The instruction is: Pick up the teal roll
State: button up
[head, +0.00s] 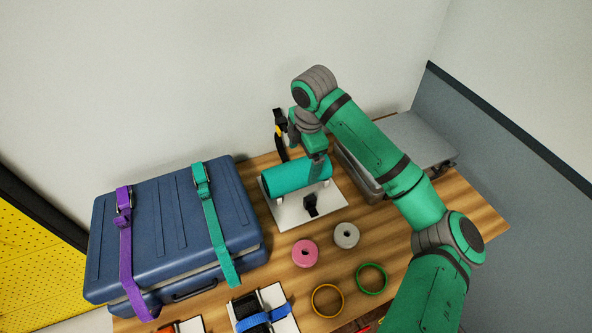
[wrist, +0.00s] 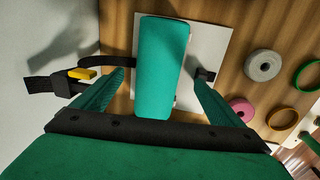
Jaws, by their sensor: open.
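The teal roll (head: 285,180) is a thick cylinder lying on a white board (head: 283,217) on the wooden table. In the wrist view the roll (wrist: 160,60) runs up and down the middle of the picture. My gripper (head: 318,168) is over the right part of the roll. In the wrist view my gripper (wrist: 160,80) is open, with one finger on each side of the roll and a gap visible on both sides. I cannot tell how far the fingertips are above the board. A black strap with a yellow buckle (wrist: 82,73) lies beside the roll, near the left finger.
A black buckle (head: 310,204) sits on the board in front of the roll. A blue suitcase (head: 165,232) with purple and teal straps stands left; a grey case (head: 408,138) stands right. Pink (head: 305,253) and grey rolls (head: 346,235) lie in front. The wall is close behind.

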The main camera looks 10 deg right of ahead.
aim_at(299, 173)
jog(key=f, duration=0.3)
jog(key=w+f, duration=0.1)
jog(key=f, duration=0.4)
jog(key=shift+w+a+f, duration=0.25)
jog(key=shift+f, duration=0.1)
jog(key=shift+c, duration=0.2)
jog(key=c, duration=1.2)
jog(key=shift+o, duration=0.2)
jog(key=shift+r, duration=0.1)
